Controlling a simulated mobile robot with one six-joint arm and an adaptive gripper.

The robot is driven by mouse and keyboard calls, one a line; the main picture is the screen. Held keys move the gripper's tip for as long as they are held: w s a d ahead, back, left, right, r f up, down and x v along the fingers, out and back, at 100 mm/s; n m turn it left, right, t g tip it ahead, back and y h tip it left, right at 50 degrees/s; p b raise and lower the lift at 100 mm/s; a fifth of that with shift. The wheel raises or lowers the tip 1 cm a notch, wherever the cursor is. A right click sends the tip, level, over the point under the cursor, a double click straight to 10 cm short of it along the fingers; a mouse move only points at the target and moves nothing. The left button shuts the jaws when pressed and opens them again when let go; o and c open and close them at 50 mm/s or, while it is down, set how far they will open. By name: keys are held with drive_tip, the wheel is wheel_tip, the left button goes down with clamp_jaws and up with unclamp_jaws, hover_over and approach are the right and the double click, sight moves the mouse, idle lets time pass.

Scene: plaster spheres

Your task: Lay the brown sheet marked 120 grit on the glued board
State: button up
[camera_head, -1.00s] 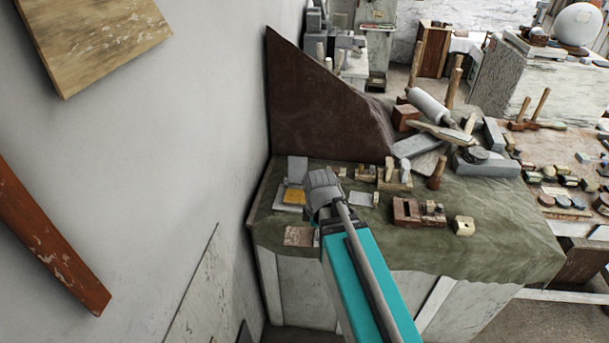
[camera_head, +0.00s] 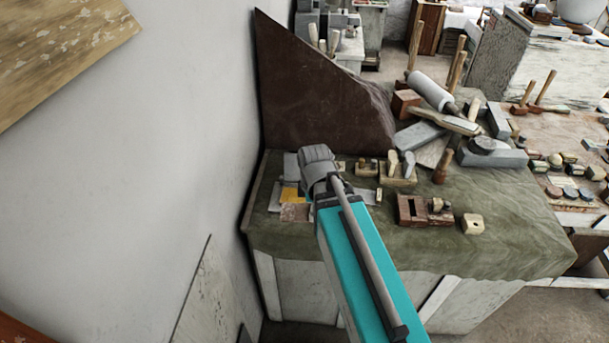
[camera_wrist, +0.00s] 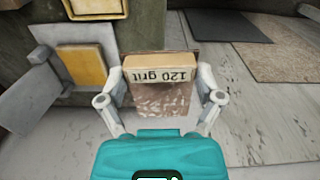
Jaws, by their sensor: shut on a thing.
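The brown sheet (camera_wrist: 160,98) has a mottled face and a tan edge strip reading "120 grit", upside down in the wrist view. My gripper (camera_wrist: 162,98) is shut on it, with a finger at each side. In the head view my gripper (camera_head: 318,172) hides part of the work area, and a mottled brown patch, apparently the sheet (camera_head: 294,212), shows at its lower left. What appears to be the glued board, a yellow-orange patch (camera_wrist: 82,65) among grey plates, lies left of the sheet, apart from it in the wrist view. It also shows in the head view (camera_head: 291,194).
The bench (camera_head: 500,245) has a green cloth. A wooden plane (camera_head: 425,210), a pale block (camera_head: 473,224) and several small tools lie right of my gripper. A dark brown slab (camera_head: 320,95) rises behind. The wall is close on the left.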

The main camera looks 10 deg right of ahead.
drive_tip(key=shift+a, duration=0.15)
drive_tip(key=shift+w+f, duration=0.1)
drive_tip(key=shift+w, duration=0.4)
drive_tip(key=w+d+f+b, duration=0.1)
drive_tip(key=w+d, duration=0.1)
drive_tip(key=w, duration=1)
drive_tip(key=shift+w+f+m+b, duration=0.2)
drive_tip(key=shift+w+m+b, duration=0.1)
drive_tip(key=shift+w, duration=0.1)
drive_tip(key=shift+f+b, duration=2.8)
drive_tip(key=shift+f, duration=0.05)
drive_tip(key=shift+f+b, duration=0.7)
drive_tip(key=o, duration=0.7)
drive_tip(key=shift+r, duration=0.15)
